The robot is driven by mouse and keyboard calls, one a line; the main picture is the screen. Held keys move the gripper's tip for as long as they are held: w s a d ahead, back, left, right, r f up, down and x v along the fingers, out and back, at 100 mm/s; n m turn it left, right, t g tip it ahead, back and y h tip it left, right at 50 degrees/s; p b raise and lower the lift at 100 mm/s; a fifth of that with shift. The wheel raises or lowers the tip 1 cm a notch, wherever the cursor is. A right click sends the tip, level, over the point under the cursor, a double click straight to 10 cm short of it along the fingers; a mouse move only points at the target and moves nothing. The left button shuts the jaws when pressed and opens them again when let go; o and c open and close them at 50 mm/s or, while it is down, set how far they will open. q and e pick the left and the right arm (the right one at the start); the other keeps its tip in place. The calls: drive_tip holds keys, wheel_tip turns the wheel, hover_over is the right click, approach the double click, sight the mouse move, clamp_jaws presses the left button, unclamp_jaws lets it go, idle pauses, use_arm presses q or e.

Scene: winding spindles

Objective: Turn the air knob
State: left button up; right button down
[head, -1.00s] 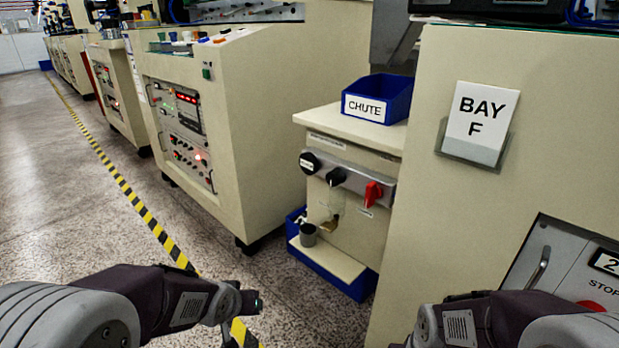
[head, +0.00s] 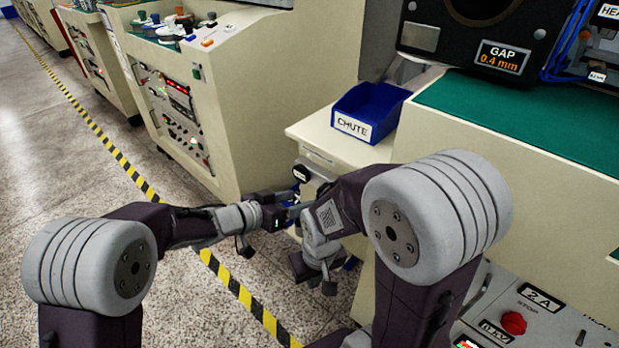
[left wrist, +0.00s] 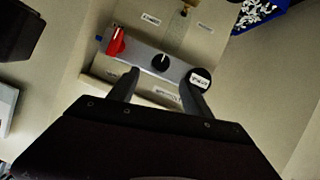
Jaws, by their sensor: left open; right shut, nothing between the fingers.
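A grey control strip (left wrist: 142,58) on a cream cabinet carries a red knob (left wrist: 116,42), a black knob with a white pointer mark (left wrist: 161,62), and a round black knob with a white label (left wrist: 199,79). The labels are too small to read, so I cannot tell which is the air knob. My right gripper (head: 314,275) is shut and empty, below and close by.
A blue CHUTE bin (head: 368,112) stands on the cabinet top. A large cream machine (head: 270,95) is at left, and a green-topped bench (head: 530,120) at right. A blue tray with white bits (left wrist: 255,12) shows in the left wrist view. My two arms are close together.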

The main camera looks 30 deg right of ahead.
sight(321, 194)
use_arm(q)
drive_tip(key=b+x, duration=0.2)
drive_tip(key=x, duration=0.2)
drive_tip(key=b+x, duration=0.1)
drive_tip(key=x, duration=0.3)
drive_tip(key=shift+d+f+b, duration=0.15)
drive_tip(key=shift+f+b, duration=0.15)
drive_tip(key=shift+b, duration=0.05)
drive_tip(key=shift+w+d, duration=0.2)
drive_tip(key=shift+d, duration=0.1)
clamp_jaws()
